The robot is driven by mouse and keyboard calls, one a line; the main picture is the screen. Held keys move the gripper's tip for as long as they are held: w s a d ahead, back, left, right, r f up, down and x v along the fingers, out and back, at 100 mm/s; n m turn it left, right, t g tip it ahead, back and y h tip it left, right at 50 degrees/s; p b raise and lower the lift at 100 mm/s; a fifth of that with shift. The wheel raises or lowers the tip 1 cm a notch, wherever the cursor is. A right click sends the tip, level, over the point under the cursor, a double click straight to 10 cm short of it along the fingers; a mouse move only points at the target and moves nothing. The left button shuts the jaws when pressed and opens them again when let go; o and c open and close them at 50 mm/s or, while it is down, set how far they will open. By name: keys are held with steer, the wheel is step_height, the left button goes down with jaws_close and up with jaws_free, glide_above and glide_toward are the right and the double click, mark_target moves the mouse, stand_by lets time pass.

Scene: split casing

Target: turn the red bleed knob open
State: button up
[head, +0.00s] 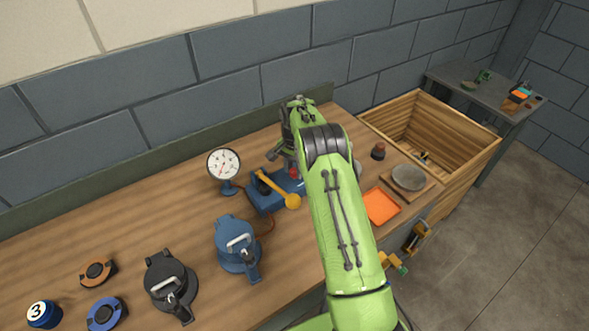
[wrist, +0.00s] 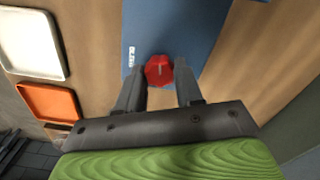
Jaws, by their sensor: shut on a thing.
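The red bleed knob (wrist: 158,71) sits on the blue pump block (wrist: 165,25), which has white lettering. My gripper (wrist: 157,82) is shut on the knob, one finger on each side of it. In the head view the knob (head: 293,173) is a small red spot at the far right of the blue block (head: 265,200), partly hidden by my gripper. A yellow-orange lever (head: 279,190) lies across the block.
A dial gauge (head: 224,164) stands left of the block. A blue lidded unit (head: 237,245) and a black one (head: 170,284) stand nearer. An orange tray (head: 382,206), a grey bowl (head: 408,178) and a wooden crate (head: 470,158) are to the right. A white tray (wrist: 30,42) shows in the wrist view.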

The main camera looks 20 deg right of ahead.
mark_target(294, 171)
steer(key=n, duration=0.4)
steer(key=shift+n, duration=0.3)
steer(key=n, duration=0.3)
steer(key=shift+n+b, duration=0.3)
steer(key=n, duration=0.3)
steer(key=shift+n, duration=0.3)
steer(key=shift+r+n, duration=0.1)
steer(key=shift+n, duration=1.6)
steer(key=o, duration=1)
steer(key=shift+o, duration=0.2)
step_height(294, 171, up, 16)
steer(key=p, duration=0.2)
